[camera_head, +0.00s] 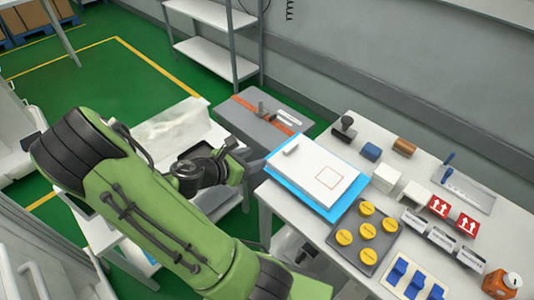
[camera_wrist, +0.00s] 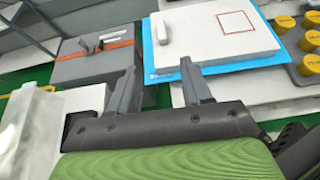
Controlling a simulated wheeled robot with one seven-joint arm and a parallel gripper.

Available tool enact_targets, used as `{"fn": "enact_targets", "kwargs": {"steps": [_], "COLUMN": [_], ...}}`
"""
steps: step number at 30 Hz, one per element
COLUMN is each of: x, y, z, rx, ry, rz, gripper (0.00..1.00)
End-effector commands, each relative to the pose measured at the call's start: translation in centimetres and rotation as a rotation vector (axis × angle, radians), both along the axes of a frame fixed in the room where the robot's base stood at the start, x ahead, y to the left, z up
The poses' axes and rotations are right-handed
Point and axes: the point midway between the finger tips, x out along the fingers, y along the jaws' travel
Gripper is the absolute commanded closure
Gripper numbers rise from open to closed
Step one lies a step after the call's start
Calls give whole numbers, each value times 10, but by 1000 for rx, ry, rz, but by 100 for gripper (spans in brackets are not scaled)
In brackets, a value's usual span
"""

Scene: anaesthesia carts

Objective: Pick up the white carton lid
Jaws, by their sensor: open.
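The white carton lid (camera_head: 312,172) is a flat white slab with a red square outline and a small raised block near its left corner. It lies on a blue sheet (camera_head: 341,209) at the left end of the white table. In the wrist view the lid (camera_wrist: 205,35) is ahead and to the right, on the blue sheet (camera_wrist: 226,66). My gripper (camera_head: 238,160) is to the left of the lid, apart from it. In the wrist view my gripper (camera_wrist: 160,83) has its two fingers spread with nothing between them.
A grey case with an orange strip (camera_head: 243,119) stands behind my gripper. A tray of yellow knobs (camera_head: 367,236), a white cube (camera_head: 386,177), red-arrow labels (camera_head: 454,215) and blue pieces (camera_head: 410,278) fill the table right of the lid. A grey wall runs behind.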

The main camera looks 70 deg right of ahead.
Motion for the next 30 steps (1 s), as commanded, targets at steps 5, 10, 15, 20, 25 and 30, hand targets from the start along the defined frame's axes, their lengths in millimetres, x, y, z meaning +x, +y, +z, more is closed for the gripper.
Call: {"fn": "enact_targets", "kwargs": {"steps": [5,10,15,20,25,30], "x": [-11,-27,-38,-45,-56,-58], "y": [-21,-57,-83,-100,-125,-132], "z": [-11,-32,-45,-53,-67,-69], "rx": [-5,-4,-3,-3,-3,-3], "ry": [24,20,19,18,17,18], "rz": [1,-1,3,2,3,7], "gripper": [51,51,51,51,51,51]}}
